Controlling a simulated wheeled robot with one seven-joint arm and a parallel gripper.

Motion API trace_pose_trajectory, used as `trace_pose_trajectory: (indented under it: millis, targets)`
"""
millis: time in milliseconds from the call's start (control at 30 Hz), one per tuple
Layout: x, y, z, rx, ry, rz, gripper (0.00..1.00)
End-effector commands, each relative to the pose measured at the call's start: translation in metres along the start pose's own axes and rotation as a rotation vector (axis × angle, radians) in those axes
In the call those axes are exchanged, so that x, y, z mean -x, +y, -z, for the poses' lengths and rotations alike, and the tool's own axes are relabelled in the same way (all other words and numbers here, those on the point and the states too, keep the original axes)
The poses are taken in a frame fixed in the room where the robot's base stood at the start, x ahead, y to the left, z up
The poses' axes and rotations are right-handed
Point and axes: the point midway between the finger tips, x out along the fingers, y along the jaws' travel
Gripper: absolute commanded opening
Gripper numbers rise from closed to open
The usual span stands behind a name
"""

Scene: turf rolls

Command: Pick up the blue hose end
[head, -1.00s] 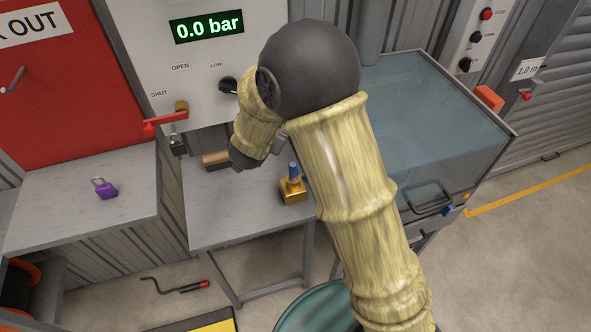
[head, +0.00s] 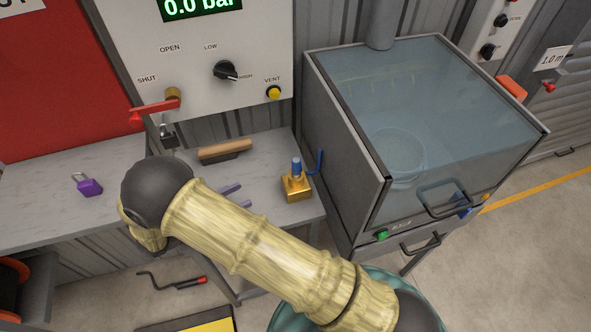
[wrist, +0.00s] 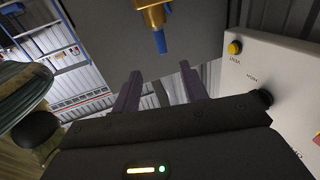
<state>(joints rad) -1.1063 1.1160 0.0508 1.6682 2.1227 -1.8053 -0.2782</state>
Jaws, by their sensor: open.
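The blue hose end (head: 296,165) stands upright on a brass block (head: 297,188) at the right part of the grey bench. In the wrist view the blue hose end (wrist: 160,42) hangs below the brass piece (wrist: 152,14) at the top, as that picture is turned over. My gripper (head: 245,194) is open and empty, left of the brass block and apart from it. Its purple fingers show past my arm, which hides the rest. In the wrist view my gripper (wrist: 160,67) has the hose end in line with the gap, beyond the fingertips.
A glass-topped cabinet (head: 345,195) stands close right of the block, with a blue curved piece (head: 319,162) at its side. A wood-handled brush (head: 225,149) lies behind the fingers. A purple padlock (head: 88,185) lies at left. The valve panel (head: 205,85) rises behind.

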Motion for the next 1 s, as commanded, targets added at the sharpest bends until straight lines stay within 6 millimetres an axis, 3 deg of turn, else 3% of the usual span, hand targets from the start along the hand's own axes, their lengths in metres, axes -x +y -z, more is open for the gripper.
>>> trace_pose_trajectory:
  millis: [267, 800, 1000]
  targets:
    - [-0.026, 0.000, 0.003, 0.002, 0.002, 0.001, 0.43]
    - [-0.116, 0.000, 0.002, 0.001, 0.001, 0.003, 0.43]
    - [-0.121, -0.001, 0.000, -0.001, -0.001, 0.006, 0.43]
